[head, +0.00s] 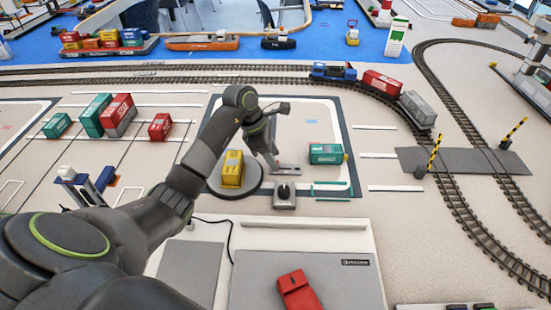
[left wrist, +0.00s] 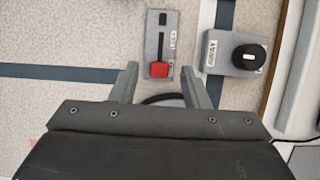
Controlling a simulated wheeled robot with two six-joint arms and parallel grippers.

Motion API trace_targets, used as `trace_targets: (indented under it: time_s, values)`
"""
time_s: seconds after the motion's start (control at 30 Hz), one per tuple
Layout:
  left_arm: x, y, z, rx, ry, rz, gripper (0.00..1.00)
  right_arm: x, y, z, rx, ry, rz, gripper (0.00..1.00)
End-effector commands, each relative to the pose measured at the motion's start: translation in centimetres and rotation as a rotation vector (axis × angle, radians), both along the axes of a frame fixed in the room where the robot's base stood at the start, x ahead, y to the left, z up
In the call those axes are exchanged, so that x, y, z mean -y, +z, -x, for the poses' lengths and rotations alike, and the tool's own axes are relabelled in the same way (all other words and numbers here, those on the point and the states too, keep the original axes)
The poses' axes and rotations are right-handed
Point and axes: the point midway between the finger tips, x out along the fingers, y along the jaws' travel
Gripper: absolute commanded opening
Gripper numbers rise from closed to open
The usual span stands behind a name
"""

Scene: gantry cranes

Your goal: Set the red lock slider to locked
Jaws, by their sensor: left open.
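The lock slider is a small red block (left wrist: 159,69) at the near end of a dark slot in a grey plate (left wrist: 157,42). The plate has a small white label on its right side, too small to read surely. In the head view the plate (head: 291,170) lies just right of my left gripper (head: 272,163); the red block cannot be made out there. My left gripper (left wrist: 159,70) is open. In the left wrist view its fingers stand to either side of the red block, with gaps and nothing held. My right gripper is out of view.
A grey box with a black knob (left wrist: 249,57) stands right of the slider plate; it also shows in the head view (head: 284,193). A yellow container (head: 232,170) is left of my gripper, a teal container (head: 327,154) right. A red block (head: 297,290) lies nearer.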

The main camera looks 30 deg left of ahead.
Motion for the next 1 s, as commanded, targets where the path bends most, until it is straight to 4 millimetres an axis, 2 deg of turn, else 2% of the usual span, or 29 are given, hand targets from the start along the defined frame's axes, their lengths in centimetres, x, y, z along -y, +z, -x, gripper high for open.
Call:
trace_targets:
  time_s: [0.2,0.53,0.83,1.0]
  values:
    - [0.7,-1.9,-0.3,-0.001,0.001,-0.001,0.42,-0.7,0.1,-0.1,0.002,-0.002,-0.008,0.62]
    - [0.8,-2.2,-0.4,0.0,0.0,-0.001,0.41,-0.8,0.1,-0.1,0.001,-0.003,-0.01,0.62]
    - [0.7,-2.1,-0.4,0.001,0.0,0.0,0.01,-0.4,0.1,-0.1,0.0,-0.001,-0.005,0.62]
    - [0.7,-2.1,-0.4,0.001,0.0,0.0,0.0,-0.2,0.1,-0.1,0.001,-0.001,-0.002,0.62]
